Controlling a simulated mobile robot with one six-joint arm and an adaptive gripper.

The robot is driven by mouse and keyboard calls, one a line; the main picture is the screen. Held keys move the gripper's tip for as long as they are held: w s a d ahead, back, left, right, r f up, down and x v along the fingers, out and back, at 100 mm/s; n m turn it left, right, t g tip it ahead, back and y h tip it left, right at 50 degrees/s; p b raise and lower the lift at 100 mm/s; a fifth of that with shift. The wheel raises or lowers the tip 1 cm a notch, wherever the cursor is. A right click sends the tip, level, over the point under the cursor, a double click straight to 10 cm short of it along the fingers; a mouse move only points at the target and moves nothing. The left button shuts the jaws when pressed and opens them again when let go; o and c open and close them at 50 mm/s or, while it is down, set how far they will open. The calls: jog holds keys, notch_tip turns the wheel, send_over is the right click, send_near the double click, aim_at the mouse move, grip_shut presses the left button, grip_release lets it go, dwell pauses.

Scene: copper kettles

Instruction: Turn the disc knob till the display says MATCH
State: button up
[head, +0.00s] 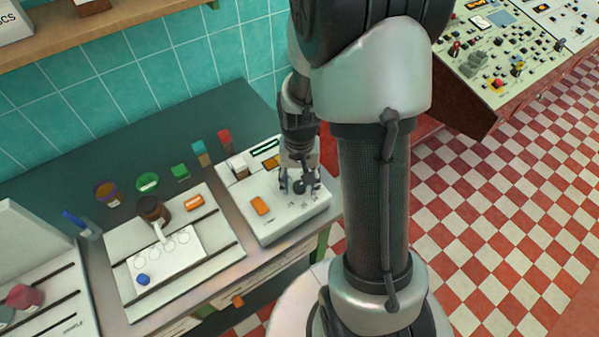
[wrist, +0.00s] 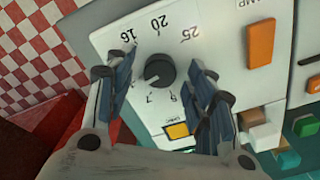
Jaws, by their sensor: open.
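The dark round disc knob (wrist: 159,71) sits on the white panel of a bench device, ringed by printed numbers such as 16, 20 and 25. It also shows in the head view (head: 299,187). My gripper (wrist: 162,88) is open, with a finger on either side of the knob and a visible gap to each. The head view shows my gripper (head: 300,189) pointing down at the device. A small amber display (wrist: 177,130) is on the panel; its text is too small to read.
An orange rocker switch (wrist: 260,43) is on the same panel. A second white device (head: 170,250) with a dark cup is to the left. Teal tiled wall is behind.

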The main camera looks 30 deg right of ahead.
aim_at(299, 186)
notch_tip(299, 186, up, 12)
jog(key=shift+f, duration=0.15)
dwell(0.5)
jog(key=s+a+r+n+t, duration=0.4)
jog(key=s+a+r+n, duration=0.2)
jog(key=s+a+r, duration=0.4)
jog(key=s+r, duration=0.1)
jog(key=s, duration=0.2)
jog(key=shift+s+a+r+n+t, duration=0.3)
jog(key=shift+a+r, duration=0.05)
jog(key=shift+r, duration=0.05)
jog(key=shift+f, duration=0.1)
